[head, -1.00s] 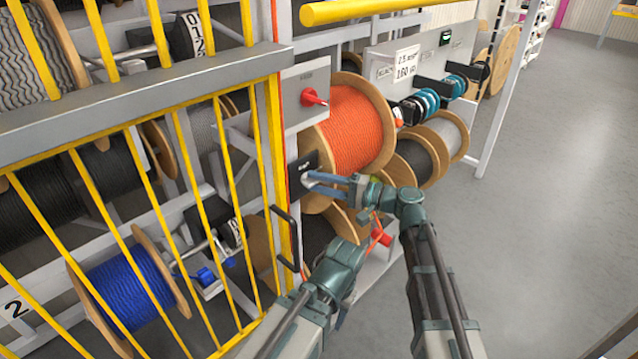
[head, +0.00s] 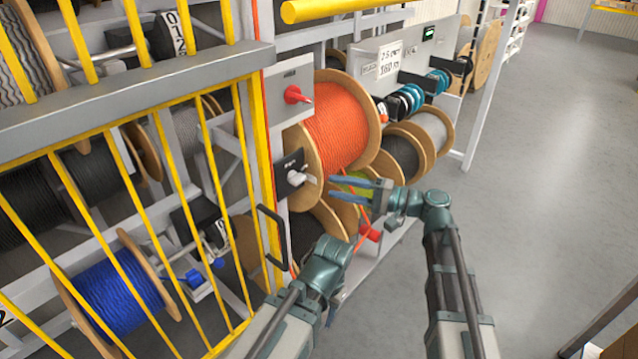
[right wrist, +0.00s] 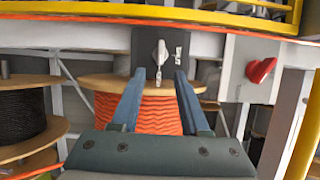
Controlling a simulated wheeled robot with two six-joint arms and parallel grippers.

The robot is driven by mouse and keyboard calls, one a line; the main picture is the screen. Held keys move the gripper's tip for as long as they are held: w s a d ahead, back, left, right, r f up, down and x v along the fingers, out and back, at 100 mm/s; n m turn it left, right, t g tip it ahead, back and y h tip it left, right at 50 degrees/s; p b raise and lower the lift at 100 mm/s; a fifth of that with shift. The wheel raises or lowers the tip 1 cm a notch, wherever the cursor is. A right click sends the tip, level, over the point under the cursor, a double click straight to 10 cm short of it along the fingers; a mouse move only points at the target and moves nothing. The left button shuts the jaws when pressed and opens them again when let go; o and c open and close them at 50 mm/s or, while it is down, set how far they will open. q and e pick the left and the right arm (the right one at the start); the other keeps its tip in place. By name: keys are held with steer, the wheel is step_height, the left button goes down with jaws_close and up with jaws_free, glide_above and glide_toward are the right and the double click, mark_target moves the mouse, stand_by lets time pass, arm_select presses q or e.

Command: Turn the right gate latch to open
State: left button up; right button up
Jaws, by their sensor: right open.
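The latch (head: 297,177) is a pale turn handle on a black plate (head: 287,165) beside the yellow gate post. In the right wrist view the latch (right wrist: 160,56) stands just beyond my fingertips, roughly in line with the gap between them. My right gripper (head: 340,187) is open and empty, to the right of the latch and apart from it. Its two blue fingers also show in the right wrist view (right wrist: 160,75). My left arm comes in at the lower middle; its fingers are not visible.
The yellow barred gate (head: 150,220) fills the left, with a black pull handle (head: 273,245). A red knob (head: 296,94) sits on a grey panel above the latch. The orange cable reel (head: 337,122) is close behind my right gripper. Open floor (head: 540,200) lies right.

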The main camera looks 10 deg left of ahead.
steer(key=d, duration=0.2)
steer(key=s+d, duration=0.1)
steer(key=d, duration=0.1)
steer(key=shift+d, duration=0.35)
steer(key=s+d+f+n+g+h, duration=0.1)
steer(key=s+f+h, duration=0.3)
steer(key=f, duration=0.4)
steer(key=s+d+f+g+h, duration=0.1)
steer(key=s+d+f+h, duration=0.1)
steer(key=s+f+h, duration=0.35)
steer(key=s+d+f+n+h, duration=0.2)
steer(key=s+d+f+h, duration=0.3)
steer(key=d+f+h, duration=0.6)
steer(key=s+a+r+n+g+y, duration=0.1)
steer(key=s+a+r+n, duration=0.1)
steer(key=s+a, duration=0.3)
steer(key=a+n, duration=0.1)
steer(key=a, duration=0.3)
steer(key=shift+s+r+g+y, duration=0.15)
steer(key=shift+r+g+y, duration=0.1)
steer(key=shift+g+y, duration=0.1)
